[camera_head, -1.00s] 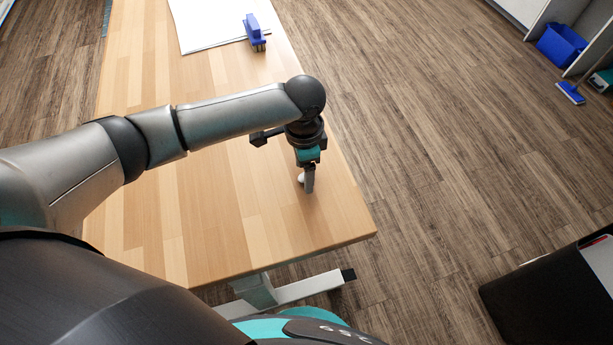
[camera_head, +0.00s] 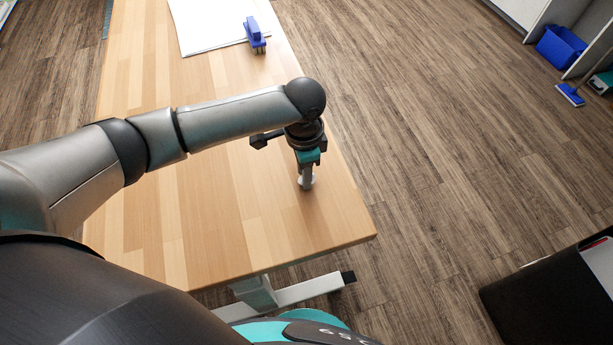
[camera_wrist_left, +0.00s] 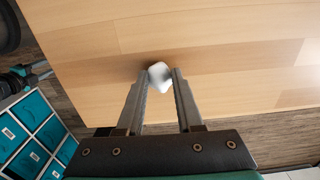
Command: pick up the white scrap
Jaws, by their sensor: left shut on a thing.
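The white scrap (camera_wrist_left: 160,76) is a small crumpled white piece between the fingertips of my left gripper (camera_wrist_left: 160,80) in the left wrist view. Both fingers touch its sides, and the gripper is shut on it. In the head view my left gripper (camera_head: 306,183) points down at the near right part of the wooden table (camera_head: 220,220).
White sheets (camera_head: 205,25) lie at the table's far end, with a blue tool (camera_head: 255,34) beside them. A blue bin (camera_head: 560,47) and a blue brush (camera_head: 570,94) are off the table at the right. The table's right edge is close to my gripper.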

